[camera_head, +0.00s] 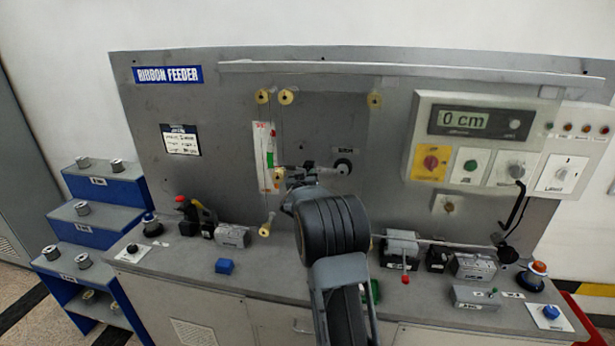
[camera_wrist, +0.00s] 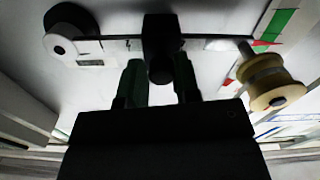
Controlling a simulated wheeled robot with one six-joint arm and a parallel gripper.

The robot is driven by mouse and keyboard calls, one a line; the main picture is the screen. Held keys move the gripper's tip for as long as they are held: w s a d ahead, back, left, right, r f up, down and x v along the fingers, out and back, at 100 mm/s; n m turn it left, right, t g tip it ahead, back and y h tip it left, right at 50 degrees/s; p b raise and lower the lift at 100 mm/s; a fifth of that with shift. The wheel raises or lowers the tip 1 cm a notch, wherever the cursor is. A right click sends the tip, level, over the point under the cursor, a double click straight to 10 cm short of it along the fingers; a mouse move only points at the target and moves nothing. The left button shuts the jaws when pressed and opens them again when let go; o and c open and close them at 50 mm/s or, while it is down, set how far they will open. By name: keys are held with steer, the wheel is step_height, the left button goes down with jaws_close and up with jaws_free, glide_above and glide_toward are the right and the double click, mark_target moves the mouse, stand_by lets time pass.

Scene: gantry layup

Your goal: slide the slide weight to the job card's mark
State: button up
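The slide weight (camera_wrist: 161,38) is a dark block on a thin horizontal arm (camera_wrist: 112,41). In the wrist view it sits near the arm's middle, between the round dark pivot (camera_wrist: 72,28) and the cream roller (camera_wrist: 268,82). My gripper (camera_wrist: 160,68) has one finger on each side of the weight's lower part. Both fingers look close against it, with no clear gap. In the head view my wrist mostly hides the weight; the pivot (camera_head: 343,166) shows on the right and the roller (camera_head: 279,174) on the left. The job card (camera_head: 181,139) hangs at left, its writing too small to read.
The display (camera_head: 472,122) reads 0 cm. A red, white and green scale strip (camera_head: 265,157) stands by the roller. Cream rollers (camera_head: 287,97) sit above. Blue spool steps (camera_head: 84,228) stand at left.

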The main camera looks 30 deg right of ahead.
steer(key=shift+o, duration=0.8)
steer(key=shift+s+d+r, duration=0.1)
steer(key=shift+s, duration=0.05)
steer(key=shift+o, duration=1.1)
steer(key=shift+d, duration=0.15)
steer(key=b+v, duration=0.3)
steer(key=v, duration=1.1)
steer(key=shift+b, duration=0.4)
